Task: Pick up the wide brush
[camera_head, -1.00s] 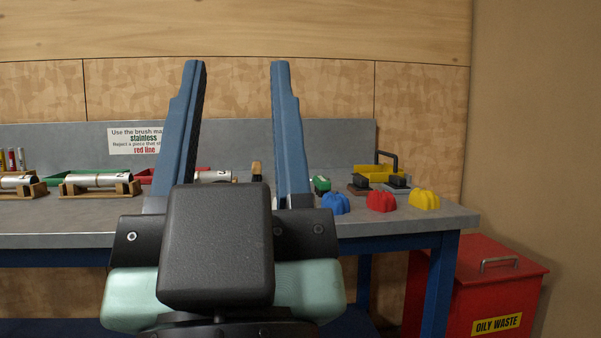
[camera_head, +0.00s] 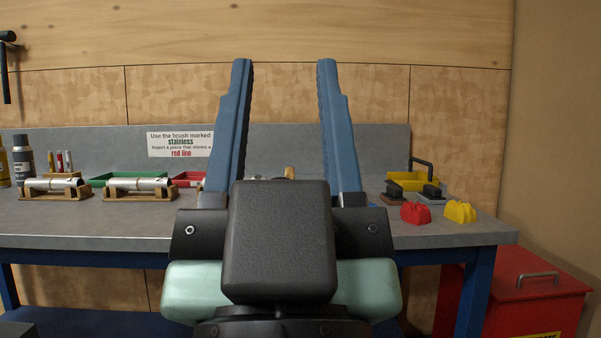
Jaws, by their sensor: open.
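My gripper (camera_head: 284,66) is raised in front of the bench, its two blue fingers upright, wide apart and empty. I cannot clearly pick out the wide brush. A small tan piece (camera_head: 290,172), perhaps a handle, shows between the fingers just above my dark gripper body, with the rest hidden. Two dark block-like pieces, one on a brown base (camera_head: 391,198) and one on a grey base (camera_head: 431,191), sit at the right of the bench; they are too small to identify. My gripper touches none of these. The middle of the bench is largely hidden behind my gripper.
The grey bench (camera_head: 110,225) holds metal tubes on wooden cradles (camera_head: 138,186), green (camera_head: 112,178) and red (camera_head: 188,178) trays, a yellow bin (camera_head: 404,180), and red (camera_head: 415,213) and yellow (camera_head: 460,212) lumps. A red waste bin (camera_head: 520,285) stands right. A sign (camera_head: 180,143) is behind.

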